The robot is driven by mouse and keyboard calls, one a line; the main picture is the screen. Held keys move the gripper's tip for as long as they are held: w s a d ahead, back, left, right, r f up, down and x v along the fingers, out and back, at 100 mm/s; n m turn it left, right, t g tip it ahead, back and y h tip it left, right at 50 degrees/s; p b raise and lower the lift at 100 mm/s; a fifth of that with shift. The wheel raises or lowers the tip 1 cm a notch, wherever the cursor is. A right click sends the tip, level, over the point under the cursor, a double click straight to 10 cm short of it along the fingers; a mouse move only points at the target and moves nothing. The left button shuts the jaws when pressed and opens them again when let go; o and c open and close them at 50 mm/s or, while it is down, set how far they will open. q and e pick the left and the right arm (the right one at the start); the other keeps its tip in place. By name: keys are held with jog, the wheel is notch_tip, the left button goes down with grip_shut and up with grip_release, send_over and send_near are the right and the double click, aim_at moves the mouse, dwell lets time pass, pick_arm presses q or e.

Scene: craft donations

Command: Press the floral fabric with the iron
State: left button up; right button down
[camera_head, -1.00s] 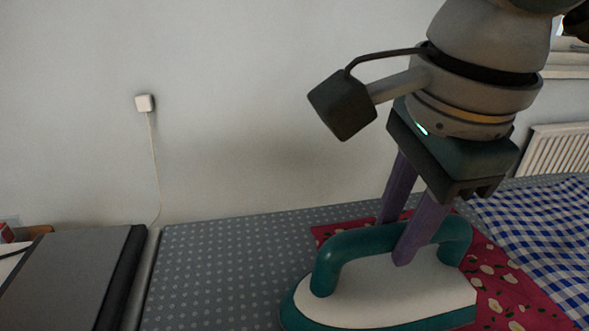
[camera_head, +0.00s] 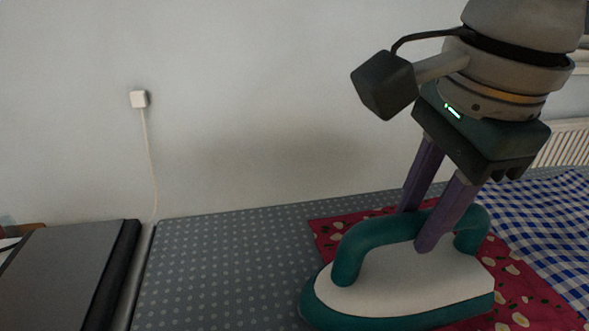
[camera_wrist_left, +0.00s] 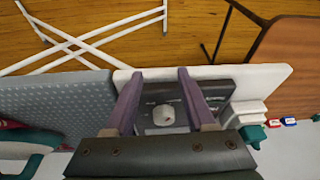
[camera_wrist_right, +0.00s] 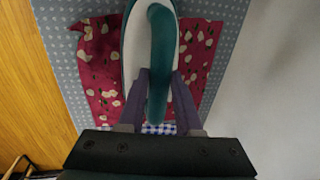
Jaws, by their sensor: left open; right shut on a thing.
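The iron, with a white top (camera_head: 400,285) and a teal handle, is over the red floral fabric (camera_head: 335,235) on the grey dotted ironing board (camera_head: 220,250). My right gripper (camera_head: 425,230) is shut on the iron's handle, which also shows between its fingers in the right wrist view (camera_wrist_right: 158,90). The fabric (camera_wrist_right: 100,75) shows on both sides of the iron. I cannot tell whether the soleplate touches it. My left gripper (camera_wrist_left: 158,88) is open, above a dark grey plate (camera_wrist_left: 215,92) with a small white part between the fingers in view.
A blue-and-white checked cloth (camera_head: 550,225) lies right of the floral fabric. A dark flat panel (camera_head: 60,275) is at the left, beyond the board's end. A wall socket with a cord (camera_head: 139,98) is behind. White crossed legs (camera_wrist_left: 85,45) stand on the wooden floor.

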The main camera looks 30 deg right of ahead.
jog(key=s+d+b, duration=0.2)
jog(key=d+b, duration=0.1)
jog(key=d, duration=0.6)
jog(key=shift+s, duration=0.15)
jog(key=shift+d, duration=0.15)
jog(key=s+d+b, duration=0.2)
jog(key=d, duration=0.9)
jog(key=shift+s+d, duration=0.25)
jog(key=shift+s, duration=0.15)
dwell(0.4)
notch_tip(320, 180, up, 3)
jog(key=shift+f+p, duration=0.2)
jog(key=shift+p, duration=0.85)
jog(key=shift+a, duration=0.1)
